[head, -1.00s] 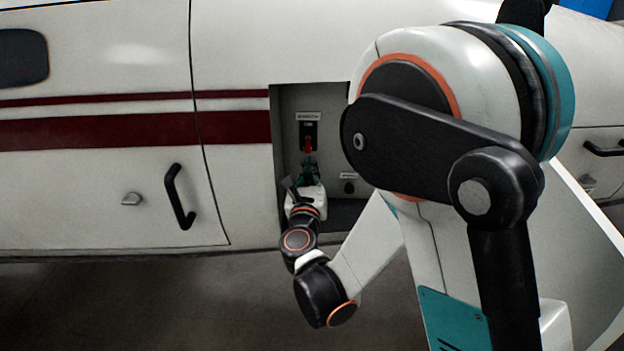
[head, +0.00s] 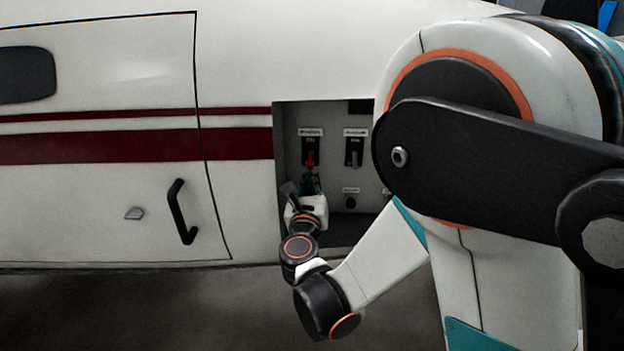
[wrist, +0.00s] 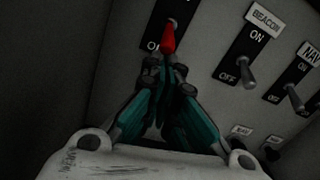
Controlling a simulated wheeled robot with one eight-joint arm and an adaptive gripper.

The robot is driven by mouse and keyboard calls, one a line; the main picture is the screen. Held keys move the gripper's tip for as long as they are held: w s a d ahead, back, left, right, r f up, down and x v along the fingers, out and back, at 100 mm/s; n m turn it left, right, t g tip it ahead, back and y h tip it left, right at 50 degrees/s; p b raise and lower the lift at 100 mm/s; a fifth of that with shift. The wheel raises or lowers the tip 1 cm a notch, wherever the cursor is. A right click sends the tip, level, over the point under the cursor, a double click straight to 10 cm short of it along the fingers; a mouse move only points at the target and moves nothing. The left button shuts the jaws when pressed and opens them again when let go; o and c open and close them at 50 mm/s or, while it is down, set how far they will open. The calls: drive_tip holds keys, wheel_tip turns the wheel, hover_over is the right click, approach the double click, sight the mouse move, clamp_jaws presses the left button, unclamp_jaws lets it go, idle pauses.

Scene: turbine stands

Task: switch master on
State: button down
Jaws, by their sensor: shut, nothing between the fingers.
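The red-tipped switch (head: 310,158) sits on a black plate at the left of the recessed panel; its label is too blurred to read. In the wrist view its red lever (wrist: 168,38) points down toward my fingers, at the top centre. The plate's lower word is partly hidden. My gripper (head: 309,183) is just below this lever. In the wrist view my gripper (wrist: 167,75) is shut and empty, its tips together right under the red tip. I cannot tell whether they touch it.
The BEACON switch (wrist: 247,72) and NAV switch (wrist: 293,97) stand to the right, levers down by OFF. Round knobs (head: 350,201) sit lower. The recess's left wall (wrist: 72,70) is close to my gripper. A door handle (head: 181,211) lies left of the recess.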

sight(311, 165)
drive_tip(key=shift+s+r+g+p, duration=0.2)
drive_tip(key=shift+r+g+p, duration=0.2)
drive_tip(key=shift+p, duration=0.5)
drive_tip(key=r+g+p, duration=0.1)
drive_tip(key=g+p, duration=0.1)
drive_tip(key=p, duration=0.1)
drive_tip(key=s+r+g+p, duration=0.1)
drive_tip(key=r+g+p, duration=0.1)
drive_tip(key=p, duration=0.1)
drive_tip(key=shift+s+r+y+p, duration=0.1)
drive_tip(key=shift+s+y+p, duration=0.1)
drive_tip(key=shift+y+p, duration=0.1)
drive_tip(key=shift+r, duration=0.1)
drive_tip(key=shift+w+r+p, duration=0.1)
drive_tip(key=shift+r+p, duration=0.45)
drive_tip(key=shift+r, duration=0.15)
drive_tip(key=shift+a, duration=0.1)
